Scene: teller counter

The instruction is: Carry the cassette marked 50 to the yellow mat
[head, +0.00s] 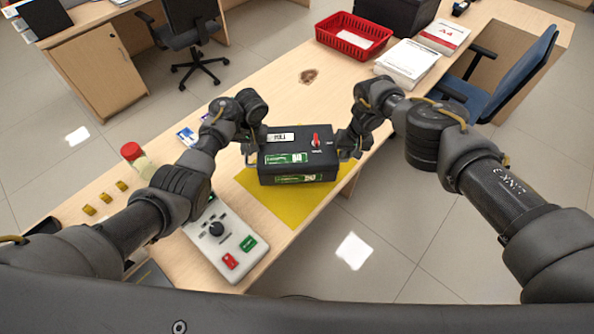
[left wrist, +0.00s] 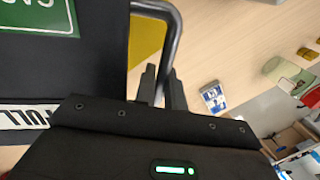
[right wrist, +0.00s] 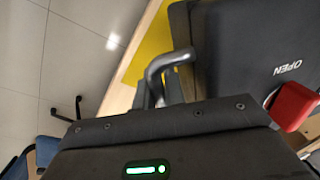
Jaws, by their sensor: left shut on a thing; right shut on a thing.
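The black cassette (head: 312,141) has green labels, a white label and a red knob; the number on its labels is hard to read. It appears level over the back part of the yellow mat (head: 283,208); I cannot tell whether it touches it. My left gripper (head: 249,153) is shut on the cassette's left handle, a grey bar seen in the left wrist view (left wrist: 173,38). My right gripper (head: 345,153) is shut on the opposite handle, which shows in the right wrist view (right wrist: 163,64). The cassette hides part of the mat.
A pale control box (head: 222,238) with a dial and buttons lies left of the mat. A red-topped jar (head: 134,155) stands farther left. A red basket (head: 352,38) and paper packs (head: 407,63) are at the back. The counter edge runs along the mat's right.

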